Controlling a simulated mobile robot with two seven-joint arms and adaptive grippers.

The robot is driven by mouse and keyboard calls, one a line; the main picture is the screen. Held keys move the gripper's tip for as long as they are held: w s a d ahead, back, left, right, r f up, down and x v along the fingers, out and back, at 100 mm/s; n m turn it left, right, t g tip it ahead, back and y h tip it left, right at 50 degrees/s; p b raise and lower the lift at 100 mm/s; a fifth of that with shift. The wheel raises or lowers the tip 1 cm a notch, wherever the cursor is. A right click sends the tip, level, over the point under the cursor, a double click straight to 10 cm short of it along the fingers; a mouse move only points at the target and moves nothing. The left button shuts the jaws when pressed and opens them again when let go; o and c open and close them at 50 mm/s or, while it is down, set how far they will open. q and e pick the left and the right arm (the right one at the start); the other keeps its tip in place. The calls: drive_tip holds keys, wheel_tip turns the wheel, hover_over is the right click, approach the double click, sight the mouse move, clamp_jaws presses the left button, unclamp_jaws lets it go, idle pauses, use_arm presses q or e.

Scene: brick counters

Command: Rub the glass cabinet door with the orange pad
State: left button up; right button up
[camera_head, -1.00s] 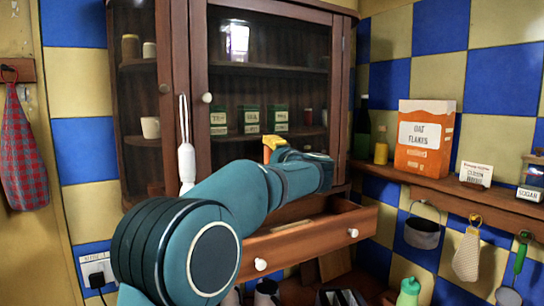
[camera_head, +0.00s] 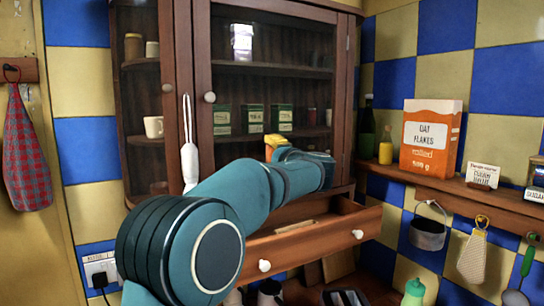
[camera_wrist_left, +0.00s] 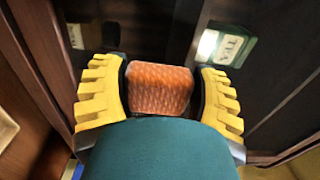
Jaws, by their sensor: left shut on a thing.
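The glass cabinet door (camera_head: 300,92) is closed, with a wooden frame and a round white knob (camera_head: 210,97). My left gripper (camera_head: 275,146) is in front of its lower part, mostly hidden behind my own teal arm. In the left wrist view my left gripper (camera_wrist_left: 160,92) has its ridged yellow fingers shut on the orange pad (camera_wrist_left: 158,88), a textured block. Dark glass lies right behind the pad. I cannot tell whether the pad touches the glass. My right gripper is not in view.
An open wooden drawer (camera_head: 315,232) juts out below the cabinet. A white brush-like tool (camera_head: 189,155) hangs left of the door. Green tins (camera_head: 254,118) stand behind the glass. A shelf (camera_head: 465,197) at right holds an oat flakes box (camera_head: 430,138) and bottles.

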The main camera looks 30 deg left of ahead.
use_arm(q)
drive_tip(key=shift+x, duration=0.85)
